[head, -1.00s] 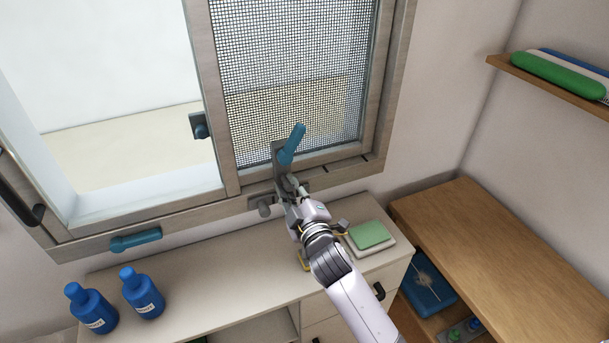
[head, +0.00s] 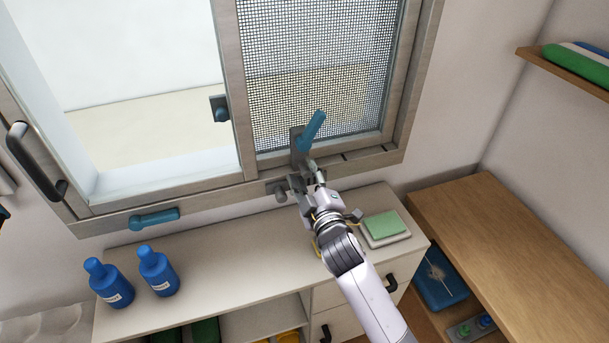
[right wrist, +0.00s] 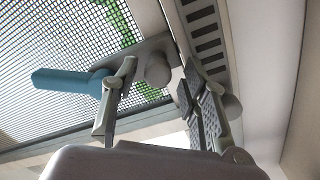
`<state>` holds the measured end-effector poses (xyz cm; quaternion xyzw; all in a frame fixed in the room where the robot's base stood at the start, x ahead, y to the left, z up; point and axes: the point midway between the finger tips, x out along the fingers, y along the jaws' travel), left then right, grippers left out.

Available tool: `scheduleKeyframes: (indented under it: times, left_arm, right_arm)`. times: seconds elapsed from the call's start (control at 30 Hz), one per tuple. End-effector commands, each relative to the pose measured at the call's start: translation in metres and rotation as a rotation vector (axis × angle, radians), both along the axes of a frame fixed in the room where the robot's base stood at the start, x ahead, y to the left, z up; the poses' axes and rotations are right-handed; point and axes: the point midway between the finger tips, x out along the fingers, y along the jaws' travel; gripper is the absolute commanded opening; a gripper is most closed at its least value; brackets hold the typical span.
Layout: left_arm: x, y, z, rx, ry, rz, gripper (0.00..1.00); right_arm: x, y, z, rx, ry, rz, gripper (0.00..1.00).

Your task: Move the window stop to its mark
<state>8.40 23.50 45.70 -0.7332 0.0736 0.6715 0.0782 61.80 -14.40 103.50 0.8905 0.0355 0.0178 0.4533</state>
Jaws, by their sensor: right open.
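A grey fitting with a round knob (head: 280,189) sits on the window's lower frame, left of my right gripper; it looks like the window stop, but I cannot be sure. A blue lever (head: 313,128) on a grey plate (head: 298,143) stands just above the gripper; the lever also shows in the right wrist view (right wrist: 68,82). My right gripper (head: 305,176) is open at the lower frame. In the right wrist view its fingers (right wrist: 160,78) are apart, with a grey knob (right wrist: 157,68) showing between them. I cannot tell whether they touch it. Dark marks (head: 344,157) cross the frame to the right.
A blue handle (head: 153,219) is on the lower frame at left, and a blue knob (head: 220,110) on the sash. Two blue bottles (head: 158,270) and a green-topped stack (head: 382,228) stand on the cabinet (head: 225,250). A wooden bench (head: 500,230) is at right.

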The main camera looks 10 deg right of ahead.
Motion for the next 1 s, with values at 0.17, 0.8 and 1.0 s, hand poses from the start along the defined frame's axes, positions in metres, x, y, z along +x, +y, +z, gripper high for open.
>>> scheduleKeyframes:
  times: [0.17,0.8,1.0]
  left_arm:
    - [0.002,0.002,0.0,0.002,-0.005,0.0,0.4]
    - [0.003,0.0,0.0,0.0,-0.004,0.0,0.4]
    - [0.003,0.0,0.0,0.0,-0.004,0.0,0.4]
  right_arm:
    - [-0.007,-0.001,-0.001,0.0,0.001,-0.001,0.41]
    - [-0.113,-0.009,-0.001,0.002,0.002,0.0,0.41]
    - [-0.12,-0.009,0.0,0.001,0.0,0.0,0.41]
